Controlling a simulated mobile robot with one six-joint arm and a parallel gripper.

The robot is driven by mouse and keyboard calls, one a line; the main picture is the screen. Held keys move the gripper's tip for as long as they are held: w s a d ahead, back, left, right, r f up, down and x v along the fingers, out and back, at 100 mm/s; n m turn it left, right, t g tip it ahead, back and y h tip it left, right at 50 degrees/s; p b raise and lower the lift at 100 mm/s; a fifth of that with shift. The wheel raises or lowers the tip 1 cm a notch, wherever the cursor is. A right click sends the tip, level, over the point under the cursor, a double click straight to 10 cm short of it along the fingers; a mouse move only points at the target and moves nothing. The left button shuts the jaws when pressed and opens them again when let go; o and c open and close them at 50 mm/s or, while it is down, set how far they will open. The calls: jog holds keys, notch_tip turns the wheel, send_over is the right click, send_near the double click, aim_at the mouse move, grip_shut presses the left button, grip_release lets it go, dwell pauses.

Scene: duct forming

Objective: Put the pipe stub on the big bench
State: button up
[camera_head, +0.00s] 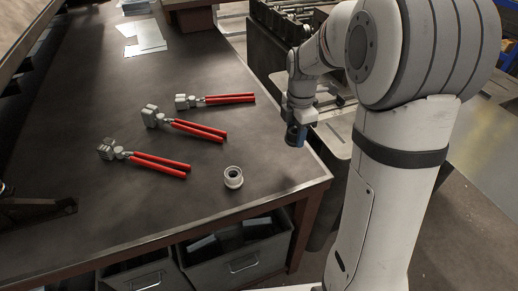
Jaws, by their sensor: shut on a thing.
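My gripper (297,126) is at the right of the picture, pointing down near the right edge of the big bench (150,205). It is shut on a small, dark blue-grey, round piece (296,138), which looks like the pipe stub. The fingers are small and partly hidden. The piece appears in front of the bench's right edge and the grey surface beside it; I cannot tell its exact height or whether it touches anything.
Several red-handled pliers (170,122) lie across the bench. A pale ring-shaped piece (233,177) stands near the front right. Sheets (148,33) lie at the back. Bare bench top lies between the pliers and the right edge. Grey bins (235,254) sit below.

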send_over(290, 165)
jog(key=f, duration=0.5)
jog(key=shift+w+f, duration=0.2)
jog(key=shift+f, duration=0.15)
jog(key=shift+s+f, duration=0.1)
jog(key=shift+f, duration=1.9)
jog(key=shift+f, duration=0.1)
jog(key=o, duration=1)
